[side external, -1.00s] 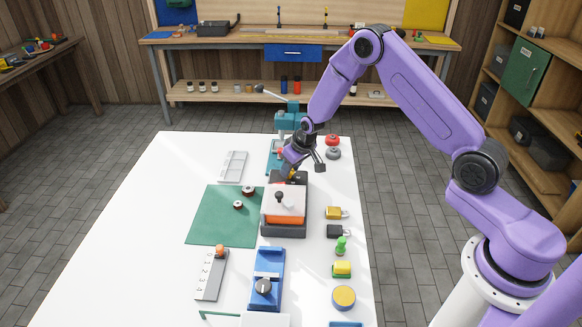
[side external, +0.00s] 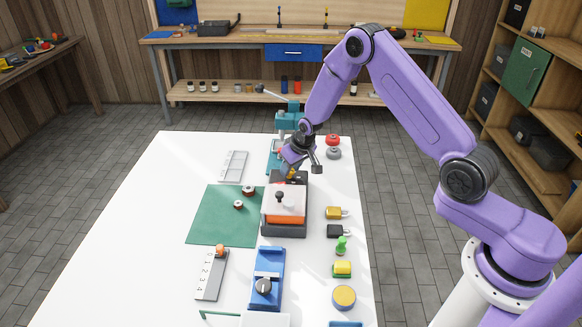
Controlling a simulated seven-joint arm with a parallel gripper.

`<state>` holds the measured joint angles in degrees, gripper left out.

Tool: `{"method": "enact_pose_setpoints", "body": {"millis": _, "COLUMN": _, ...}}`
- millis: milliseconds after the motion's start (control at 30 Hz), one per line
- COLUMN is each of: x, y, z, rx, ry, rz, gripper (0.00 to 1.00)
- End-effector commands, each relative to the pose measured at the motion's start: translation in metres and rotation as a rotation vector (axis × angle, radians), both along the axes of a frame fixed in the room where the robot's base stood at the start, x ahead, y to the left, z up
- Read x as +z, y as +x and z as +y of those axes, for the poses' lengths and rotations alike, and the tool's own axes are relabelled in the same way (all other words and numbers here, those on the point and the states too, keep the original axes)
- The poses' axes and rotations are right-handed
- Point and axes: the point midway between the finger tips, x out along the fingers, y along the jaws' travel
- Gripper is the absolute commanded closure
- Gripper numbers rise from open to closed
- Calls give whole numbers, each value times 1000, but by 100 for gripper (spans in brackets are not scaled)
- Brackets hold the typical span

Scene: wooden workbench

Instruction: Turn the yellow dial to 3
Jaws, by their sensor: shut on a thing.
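A dark grey box with an orange-and-white front part (side external: 284,213) stands on the white table. At its back end a small yellow piece, which looks like the yellow dial (side external: 292,174), shows just under my gripper (side external: 291,168). My gripper points down and is shut on this dial. Most of the dial, its marks and the fingertips are hidden or too small to read, so I cannot tell which number it points at.
A teal press (side external: 288,122) stands close behind my gripper. Red and grey round pieces (side external: 333,146) lie to its right. A grey numbered slider (side external: 212,275), a blue device (side external: 266,280) and a yellow disc (side external: 343,296) are nearer.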

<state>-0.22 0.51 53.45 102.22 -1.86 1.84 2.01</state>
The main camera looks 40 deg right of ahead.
Motion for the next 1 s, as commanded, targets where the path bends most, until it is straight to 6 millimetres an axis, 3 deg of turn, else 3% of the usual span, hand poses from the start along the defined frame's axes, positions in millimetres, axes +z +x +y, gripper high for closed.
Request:
{"method": "enact_pose_setpoints", "body": {"millis": 167, "x": 0, "y": 0, "z": 0, "rx": 1, "ry": 0, "rz": 2, "gripper": 95}}
{"method": "enact_pose_setpoints", "body": {"millis": 200, "x": 0, "y": 0, "z": 0, "rx": 1, "ry": 0, "rz": 2, "gripper": 51}}
{"method": "enact_pose_setpoints", "body": {"millis": 233, "x": 0, "y": 0, "z": 0, "rx": 1, "ry": 0, "rz": 2, "gripper": 42}}
{"method": "enact_pose_setpoints", "body": {"millis": 267, "x": 0, "y": 0, "z": 0, "rx": 1, "ry": 0, "rz": 1, "gripper": 39}}
{"method": "enact_pose_setpoints", "body": {"millis": 667, "x": 6, "y": -1, "z": 0, "rx": 0, "ry": 0, "rz": -2, "gripper": 39}}
{"method": "enact_pose_setpoints", "body": {"millis": 1000, "x": 50, "y": -19, "z": 0, "rx": 0, "ry": 0, "rz": -3, "gripper": 39}}
